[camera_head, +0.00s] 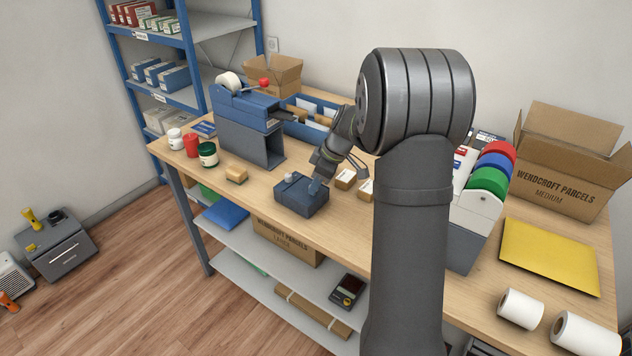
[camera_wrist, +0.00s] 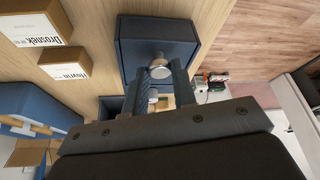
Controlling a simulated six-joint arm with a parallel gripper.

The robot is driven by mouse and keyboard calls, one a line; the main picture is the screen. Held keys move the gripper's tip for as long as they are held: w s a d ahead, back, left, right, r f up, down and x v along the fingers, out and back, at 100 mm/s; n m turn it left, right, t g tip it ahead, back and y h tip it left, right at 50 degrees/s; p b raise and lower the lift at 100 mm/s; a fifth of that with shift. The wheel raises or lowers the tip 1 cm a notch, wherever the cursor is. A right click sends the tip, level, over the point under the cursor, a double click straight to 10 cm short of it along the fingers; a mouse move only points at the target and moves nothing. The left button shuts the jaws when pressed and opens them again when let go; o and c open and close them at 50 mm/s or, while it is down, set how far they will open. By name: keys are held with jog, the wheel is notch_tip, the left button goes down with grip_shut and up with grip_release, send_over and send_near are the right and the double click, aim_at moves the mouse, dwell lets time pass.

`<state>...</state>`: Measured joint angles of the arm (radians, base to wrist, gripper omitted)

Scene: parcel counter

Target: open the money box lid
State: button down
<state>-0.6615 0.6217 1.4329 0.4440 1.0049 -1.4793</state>
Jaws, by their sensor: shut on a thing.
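The money box is a small dark blue box (camera_head: 302,195) near the front edge of the table, and its lid looks closed. It fills the upper middle of the wrist view (camera_wrist: 158,30). My gripper (camera_head: 317,184) reaches down to the right part of the box. In the wrist view, my gripper's fingers (camera_wrist: 160,70) stand on both sides of a round silver knob (camera_wrist: 160,67) at the box's near edge and are shut on it. The fingers hide part of the box in the head view.
A blue-grey machine with a red knob (camera_head: 248,125) stands behind the box to the left. Small labelled cartons (camera_head: 346,179) stand close on the right. The table's front edge is near.

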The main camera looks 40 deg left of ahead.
jog(key=d, duration=0.6)
jog(key=shift+s+d, duration=0.15)
jog(key=shift+d, duration=0.2)
jog(key=c, duration=1.2)
grip_release()
jog(key=shift+o, duration=0.2)
jog(key=v, duration=1.7)
jog(key=shift+r, duration=0.25)
jog(key=shift+f, duration=0.1)
